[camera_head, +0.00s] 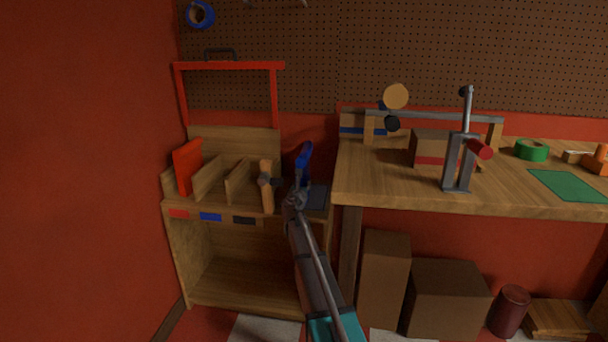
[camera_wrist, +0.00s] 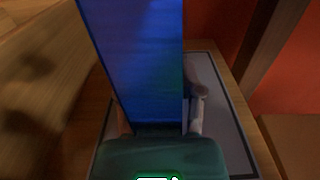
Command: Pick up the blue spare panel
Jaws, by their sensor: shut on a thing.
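The blue spare panel (camera_head: 304,156) stands upright in the head view, above the right end of the low wooden cabinet. My gripper (camera_head: 298,188) is shut on its lower part. In the wrist view the blue panel (camera_wrist: 133,60) rises tall between the fingers of my gripper (camera_wrist: 165,118). The right finger shows beside the panel; the left one is mostly hidden behind it. A dark grey pad (camera_head: 318,197) lies behind and below the gripper. I cannot tell whether the panel's lower edge touches it.
The wooden rack (camera_head: 208,178) with upright dividers holds a red panel (camera_head: 187,166) at left. A wooden-handled tool (camera_head: 266,186) stands close left of my gripper. The workbench (camera_head: 395,190) edge is close on the right. A red frame (camera_head: 228,66) rises behind the rack.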

